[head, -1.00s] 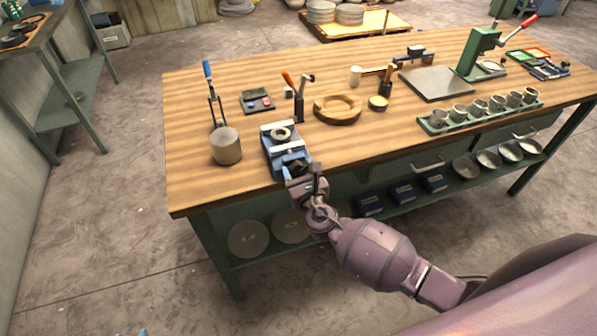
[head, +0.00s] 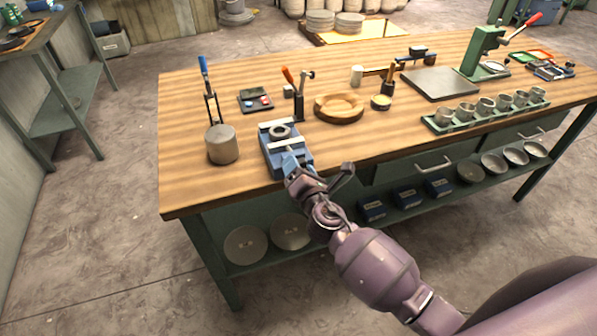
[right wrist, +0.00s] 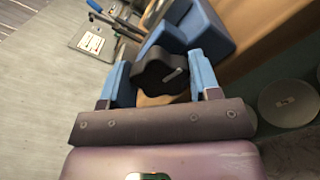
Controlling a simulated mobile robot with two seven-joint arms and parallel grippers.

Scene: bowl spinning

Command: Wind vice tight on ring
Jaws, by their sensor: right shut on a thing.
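The blue vice (head: 272,158) stands at the front edge of the wooden workbench. A metal ring (head: 280,132) sits between its pale jaws; I cannot tell how tightly they press on it. My right gripper (head: 291,164) is at the front end of the vice, just over the bench edge. In the right wrist view, the blue fingers of the right gripper (right wrist: 161,76) are shut on the black lobed knob (right wrist: 154,68) of the vice, one on each side. The knob is hidden in the head view. My left gripper is not in view.
A grey cylinder (head: 222,146) stands close left of the vice. A rack of metal cups (head: 485,109) is further right. Bare bench top (head: 390,142) lies right of the vice.

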